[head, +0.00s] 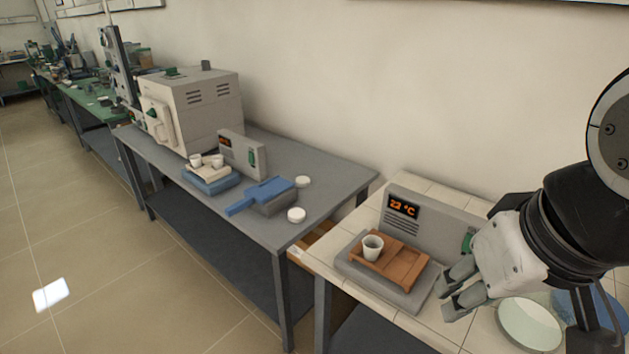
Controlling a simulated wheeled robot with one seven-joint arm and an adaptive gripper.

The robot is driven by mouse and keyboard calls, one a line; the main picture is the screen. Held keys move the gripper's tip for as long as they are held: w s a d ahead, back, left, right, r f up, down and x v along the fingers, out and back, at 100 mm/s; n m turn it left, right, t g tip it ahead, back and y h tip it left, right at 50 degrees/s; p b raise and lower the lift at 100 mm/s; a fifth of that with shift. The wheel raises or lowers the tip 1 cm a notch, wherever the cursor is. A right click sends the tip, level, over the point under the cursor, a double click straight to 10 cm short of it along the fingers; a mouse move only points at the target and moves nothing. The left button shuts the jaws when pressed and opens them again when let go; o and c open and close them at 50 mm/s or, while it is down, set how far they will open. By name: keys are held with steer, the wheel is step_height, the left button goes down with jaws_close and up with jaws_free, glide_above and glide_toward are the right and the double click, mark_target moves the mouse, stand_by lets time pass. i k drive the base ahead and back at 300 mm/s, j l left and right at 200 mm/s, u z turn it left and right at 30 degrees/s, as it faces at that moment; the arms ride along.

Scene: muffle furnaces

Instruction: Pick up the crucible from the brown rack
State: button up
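A small pale crucible (372,248) stands upright at the left end of the brown rack (408,267). My gripper (447,299) is at the right, above the tiled table and beside the rack's right end. Its two fingers point left and show a gap between them, with nothing seen in it. It is apart from the crucible.
A white round dish (530,325) lies to the right below my gripper, with a blue item (590,303) beside it. On the grey table (330,178) to the left stand a furnace (190,105), another heater device (240,155), a blue tool (262,194), white lids (297,215) and two more crucibles (196,160).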

mark_target(372, 245)
steer(key=j+z, duration=0.15)
steer(key=j, duration=0.35)
steer(key=j+z, duration=0.15)
steer(key=j, duration=0.35)
steer(key=j+z, duration=0.1)
steer(key=j, duration=0.45)
steer(key=j+z, duration=0.15)
steer(key=j, duration=0.35)
steer(key=k+j+z, duration=0.15)
steer(key=j, duration=0.35)
steer(key=k+j+z, duration=0.15)
steer(key=j, duration=0.3)
steer(key=j+z, duration=0.1)
steer(key=j, duration=0.4)
steer(key=k, duration=0.05)
